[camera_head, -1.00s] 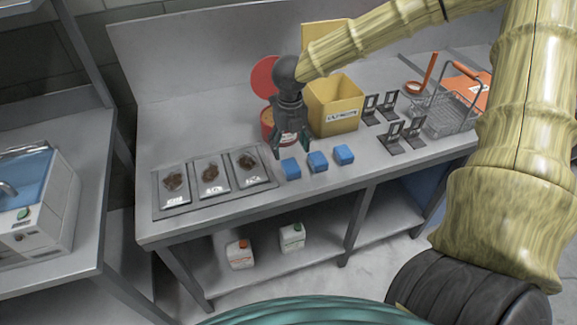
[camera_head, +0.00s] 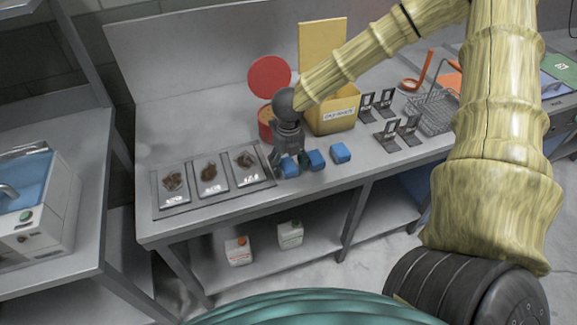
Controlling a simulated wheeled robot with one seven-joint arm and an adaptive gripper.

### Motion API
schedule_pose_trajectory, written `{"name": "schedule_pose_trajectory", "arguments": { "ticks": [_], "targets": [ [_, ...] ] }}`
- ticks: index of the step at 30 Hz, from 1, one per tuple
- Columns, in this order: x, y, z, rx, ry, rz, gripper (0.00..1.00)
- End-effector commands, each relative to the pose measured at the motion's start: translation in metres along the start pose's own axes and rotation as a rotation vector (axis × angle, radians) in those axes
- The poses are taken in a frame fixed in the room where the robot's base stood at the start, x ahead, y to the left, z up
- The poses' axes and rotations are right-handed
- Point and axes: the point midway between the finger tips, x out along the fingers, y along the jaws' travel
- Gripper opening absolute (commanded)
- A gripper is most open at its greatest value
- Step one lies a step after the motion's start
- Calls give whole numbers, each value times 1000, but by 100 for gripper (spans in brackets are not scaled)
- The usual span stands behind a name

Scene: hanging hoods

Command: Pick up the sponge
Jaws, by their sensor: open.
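Three blue sponges lie in a row near the front edge of the metal table (camera_head: 215,125). They are the left sponge (camera_head: 290,168), the middle sponge (camera_head: 316,160) and the right sponge (camera_head: 340,153). My gripper (camera_head: 289,166) is open and points down at the left sponge, with its fingers around or just above it. The fingers partly cover that sponge. I cannot tell whether they touch it.
A tray with three dark-topped packets (camera_head: 209,172) lies left of my gripper. A red round container (camera_head: 265,125) and a yellow bin (camera_head: 338,112) stand behind. Black stands (camera_head: 387,138) and a wire basket (camera_head: 432,112) are at right. Jugs (camera_head: 239,250) sit on the lower shelf.

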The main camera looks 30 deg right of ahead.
Motion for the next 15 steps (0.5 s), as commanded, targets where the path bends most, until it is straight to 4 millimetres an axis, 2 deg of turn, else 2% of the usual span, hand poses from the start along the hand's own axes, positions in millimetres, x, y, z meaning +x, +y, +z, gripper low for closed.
{"name": "schedule_pose_trajectory", "arguments": {
  "ticks": [10,15],
  "targets": [
    [4,0,0,0,-1,1,66],
    [4,0,0,0,0,1,35]
  ]
}}
